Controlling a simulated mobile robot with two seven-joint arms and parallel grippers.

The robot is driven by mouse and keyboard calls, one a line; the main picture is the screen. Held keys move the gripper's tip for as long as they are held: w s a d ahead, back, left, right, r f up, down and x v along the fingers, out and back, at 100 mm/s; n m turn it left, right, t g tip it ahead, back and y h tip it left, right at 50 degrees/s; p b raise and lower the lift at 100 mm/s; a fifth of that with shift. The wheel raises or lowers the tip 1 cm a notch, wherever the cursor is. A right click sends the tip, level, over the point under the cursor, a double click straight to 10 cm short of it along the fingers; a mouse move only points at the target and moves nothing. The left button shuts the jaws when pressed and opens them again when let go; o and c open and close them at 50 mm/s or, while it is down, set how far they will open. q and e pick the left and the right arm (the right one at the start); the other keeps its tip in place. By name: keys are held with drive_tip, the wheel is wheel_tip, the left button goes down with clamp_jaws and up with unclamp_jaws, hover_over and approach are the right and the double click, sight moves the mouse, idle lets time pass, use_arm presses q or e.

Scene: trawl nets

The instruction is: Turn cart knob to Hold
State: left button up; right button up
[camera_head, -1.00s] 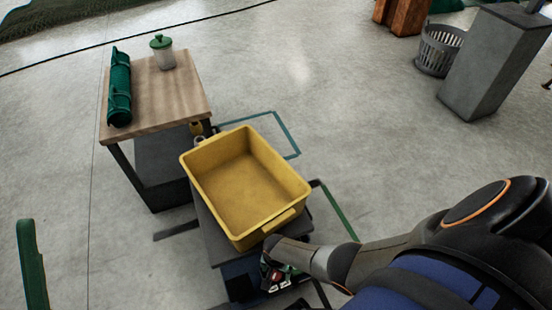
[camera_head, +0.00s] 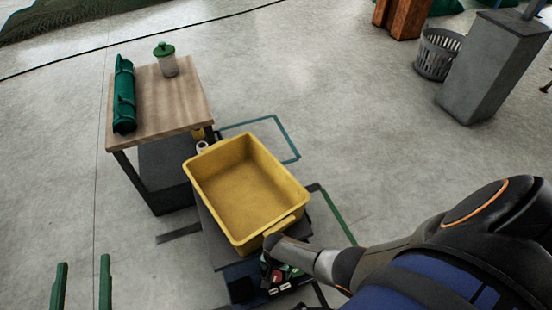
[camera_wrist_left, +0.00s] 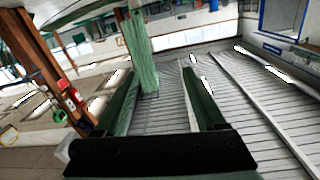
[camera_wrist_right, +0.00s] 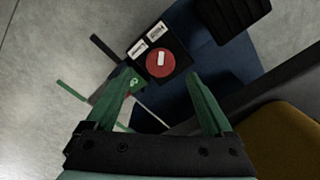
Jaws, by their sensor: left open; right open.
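The cart knob (camera_wrist_right: 160,64) is a red disc with a white mark, on a dark panel beside two white labels (camera_wrist_right: 147,40) whose text is too small to read. In the right wrist view my right gripper (camera_wrist_right: 160,74) is open, its green fingers to either side of the knob in the picture; contact cannot be told. In the head view the right gripper (camera_head: 276,272) is over the cart's near end, partly hidden by my arm. The cart (camera_head: 225,243) carries a yellow bin (camera_head: 240,190). My left gripper (camera_head: 83,278) is open and empty at the lower left.
A wooden-topped table (camera_head: 165,105) stands behind the cart at left, with a green roll (camera_head: 124,95) and a green-lidded jar (camera_head: 166,60). A grey basket (camera_head: 437,54) and a grey pillar (camera_head: 490,65) stand at back right. The middle floor is clear.

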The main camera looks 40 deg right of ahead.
sight(276, 276)
wheel_tip(276, 276, up, 3)
drive_tip(key=shift+f+p, duration=0.1)
drive_tip(key=shift+p, duration=0.95)
use_arm(q)
drive_tip(key=s+f+n+g+y+p, duration=0.1)
drive_tip(key=s+f+g+p, duration=0.1)
drive_tip(key=s+f+g, duration=0.2)
drive_tip(key=s+f+n+g+p, duration=0.1)
drive_tip(key=s+f+g, duration=0.3)
drive_tip(key=f, duration=0.6)
drive_tip(key=shift+d+f+y+p, duration=0.3)
drive_tip(key=shift+f+y+p, duration=0.05)
drive_tip(key=shift+f+y, duration=0.05)
use_arm(e)
wheel_tip(276, 276, up, 5)
drive_tip(key=shift+f, duration=0.1)
